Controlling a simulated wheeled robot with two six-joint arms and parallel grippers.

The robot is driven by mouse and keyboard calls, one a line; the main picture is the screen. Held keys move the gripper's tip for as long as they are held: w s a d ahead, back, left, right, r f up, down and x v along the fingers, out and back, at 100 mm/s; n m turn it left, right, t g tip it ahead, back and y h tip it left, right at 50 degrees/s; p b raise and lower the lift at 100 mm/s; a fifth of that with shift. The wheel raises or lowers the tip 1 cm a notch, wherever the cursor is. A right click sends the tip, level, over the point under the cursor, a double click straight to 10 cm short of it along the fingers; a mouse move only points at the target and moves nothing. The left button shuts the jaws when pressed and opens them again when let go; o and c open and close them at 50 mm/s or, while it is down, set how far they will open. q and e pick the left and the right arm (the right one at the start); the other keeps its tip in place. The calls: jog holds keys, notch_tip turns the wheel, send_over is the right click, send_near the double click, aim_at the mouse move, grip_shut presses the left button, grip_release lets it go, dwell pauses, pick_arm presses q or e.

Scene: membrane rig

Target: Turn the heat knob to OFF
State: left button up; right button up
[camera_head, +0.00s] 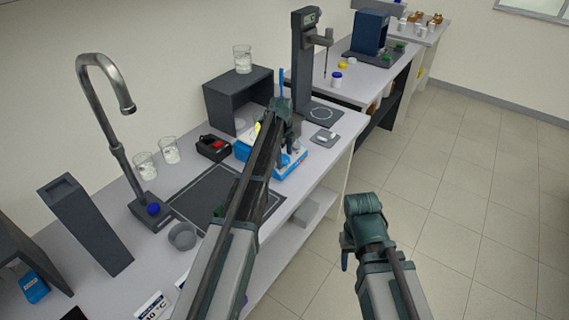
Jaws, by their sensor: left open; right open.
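I cannot make out a heat knob for certain. A blue device with a pale top (295,168) stands on the bench, partly hidden behind my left arm, and a knob on it could be covered. My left gripper (287,143) is over this device, pointing down; its jaws are small in view, open, with nothing clearly between them. My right gripper (347,255) is open and empty, out over the floor, away from the bench.
A black box with a red part (213,147) sits left of the blue device. A tap (118,150), two beakers (157,158) and a grey cup (182,237) are further left. A dark shelf box (240,100) and a tall dark stand (303,60) are behind. The floor at right is clear.

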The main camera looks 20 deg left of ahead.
pick_arm(q)
jog(key=shift+f, duration=0.2)
jog(key=c, duration=1.4)
jog(key=shift+o, duration=0.2)
